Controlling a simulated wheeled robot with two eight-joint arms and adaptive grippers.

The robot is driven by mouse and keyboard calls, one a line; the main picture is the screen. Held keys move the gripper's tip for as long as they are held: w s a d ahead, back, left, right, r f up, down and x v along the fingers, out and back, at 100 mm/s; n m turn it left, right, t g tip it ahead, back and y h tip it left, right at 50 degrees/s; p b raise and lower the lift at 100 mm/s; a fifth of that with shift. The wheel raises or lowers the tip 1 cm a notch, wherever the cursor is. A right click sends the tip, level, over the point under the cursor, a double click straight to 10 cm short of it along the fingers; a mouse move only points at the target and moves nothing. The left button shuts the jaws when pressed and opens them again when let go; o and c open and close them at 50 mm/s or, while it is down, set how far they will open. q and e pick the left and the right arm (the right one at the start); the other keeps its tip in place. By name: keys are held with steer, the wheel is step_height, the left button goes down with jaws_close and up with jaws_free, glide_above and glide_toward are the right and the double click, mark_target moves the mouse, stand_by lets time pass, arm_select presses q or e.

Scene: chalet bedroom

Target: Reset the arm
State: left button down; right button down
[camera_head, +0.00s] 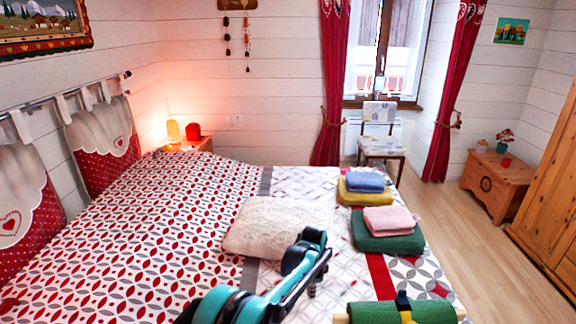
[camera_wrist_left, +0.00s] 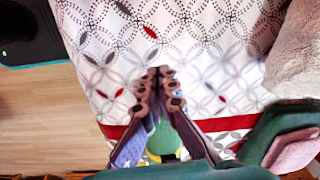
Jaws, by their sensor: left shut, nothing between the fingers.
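My left arm (camera_head: 305,250) reaches in from the bottom of the head view, teal and black, over the near part of the bed. My left gripper (camera_wrist_left: 160,78) shows in the wrist view with its two fingers together and nothing between them. It is above the patterned bedspread (camera_head: 130,240). My right gripper is not in view.
A cream fluffy cushion (camera_head: 275,222) lies just beyond the arm. Folded towels lie beyond to the right: pink (camera_head: 391,220) on green (camera_head: 385,241), and blue (camera_head: 365,181) on yellow (camera_head: 350,196). Wooden floor (camera_head: 490,265) is clear right of the bed. A chair (camera_head: 380,140) stands by the window.

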arm_select(q)
steer(key=s+a+r+n+t, duration=0.2)
steer(key=s+a+r+n, duration=0.2)
steer(key=s+a+r, duration=0.35)
steer(key=s+a+r+n+t, duration=0.1)
steer(key=s+a+r+n, duration=0.3)
steer(key=a+r, duration=0.5)
steer(key=s+a+n+t, duration=0.1)
steer(key=s+a+n, duration=0.3)
steer(key=s, duration=0.5)
steer(key=s+a+n+t, duration=0.2)
steer(key=s+a+n, duration=0.2)
steer(key=s, duration=0.5)
steer(key=shift+s+a+f+t, duration=0.15)
steer(key=shift+a+t, duration=0.15)
steer(key=shift+a, duration=0.65)
